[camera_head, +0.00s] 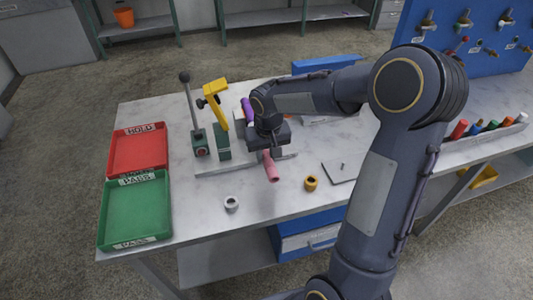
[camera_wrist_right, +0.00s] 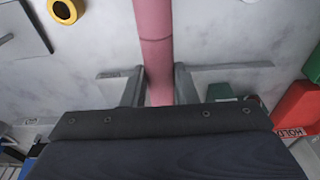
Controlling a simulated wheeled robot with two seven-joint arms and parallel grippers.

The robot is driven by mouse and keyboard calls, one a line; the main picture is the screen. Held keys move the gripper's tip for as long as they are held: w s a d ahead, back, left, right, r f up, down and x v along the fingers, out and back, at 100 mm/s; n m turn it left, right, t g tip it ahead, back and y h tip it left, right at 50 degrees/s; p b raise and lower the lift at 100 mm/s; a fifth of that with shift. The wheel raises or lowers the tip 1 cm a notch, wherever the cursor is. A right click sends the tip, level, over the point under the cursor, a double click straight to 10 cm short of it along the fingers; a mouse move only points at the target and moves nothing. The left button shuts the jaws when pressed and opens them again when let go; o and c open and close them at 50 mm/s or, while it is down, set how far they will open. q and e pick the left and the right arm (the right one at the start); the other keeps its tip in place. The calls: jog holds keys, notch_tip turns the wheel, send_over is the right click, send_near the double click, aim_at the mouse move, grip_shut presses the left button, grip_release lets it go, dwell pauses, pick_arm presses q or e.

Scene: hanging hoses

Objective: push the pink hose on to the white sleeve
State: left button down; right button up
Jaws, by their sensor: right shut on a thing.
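The pink hose (camera_head: 271,168) sticks out from under my right gripper (camera_head: 266,150), its free end pointing towards the table's front. In the right wrist view the pink hose (camera_wrist_right: 155,45) runs between the two fingers, and the gripper (camera_wrist_right: 158,85) is shut on it. The white sleeve (camera_head: 231,204) is a short, pale ring on the table, in front and to the left of the hose's end and apart from it. The hose's rear part is hidden by the gripper. My left gripper is not in view.
A yellow sleeve (camera_head: 311,183) stands right of the hose's end. A lever (camera_head: 187,100) and a yellow-handled clamp (camera_head: 214,95) stand left of my right gripper. Red (camera_head: 112,152) and green (camera_head: 109,222) trays lie at the left. The table's front middle is mostly clear.

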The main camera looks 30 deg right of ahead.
jog(key=shift+w+d+r, duration=0.1)
jog(key=shift+w+d, duration=0.1)
jog(key=shift+w, duration=0.5)
jog(key=shift+w+d, duration=0.15)
jog(key=shift+w, duration=0.5)
dwell(1.8)
jog(key=o, duration=1.1)
jog(key=shift+c, duration=0.2)
jog(key=r, duration=0.5)
jog(key=s+r, duration=0.1)
jog(key=r, duration=0.1)
jog(key=shift+a+r, duration=0.15)
jog(key=shift+r, duration=0.15)
